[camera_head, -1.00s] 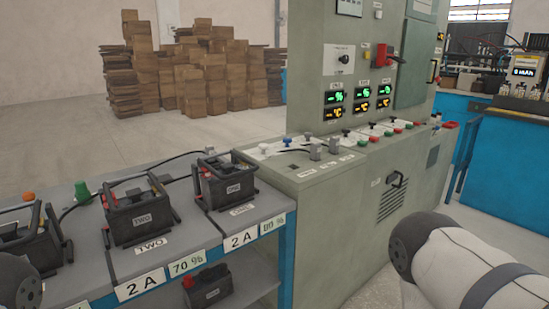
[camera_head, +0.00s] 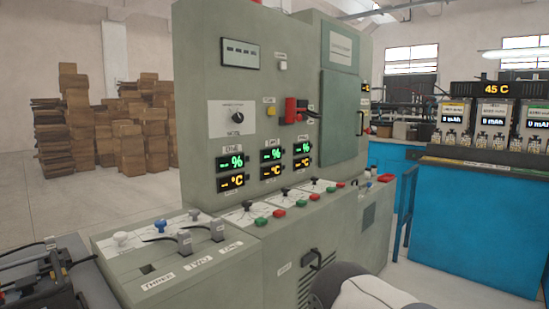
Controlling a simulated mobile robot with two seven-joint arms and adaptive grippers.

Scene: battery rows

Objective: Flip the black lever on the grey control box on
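The grey control box (camera_head: 205,160) stands in the middle, with an upright panel above a lower bench-like part. A black handle (camera_head: 318,258) sits low on its front face. A black rotary knob (camera_head: 238,116) is on a white plate on the panel. A red switch block (camera_head: 291,110) with a black lever-like part beside it is to the right of the knob; its exact position is too small to tell. I cannot tell which part is the lever named. Neither gripper is in view; only an arm link of mine shows at bottom right.
A battery in a black frame (camera_head: 38,285) is at bottom left. A blue bench (camera_head: 470,220) with chargers stands at right. Stacked cardboard boxes (camera_head: 130,140) are at back left. Floor between the control box and blue bench is open.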

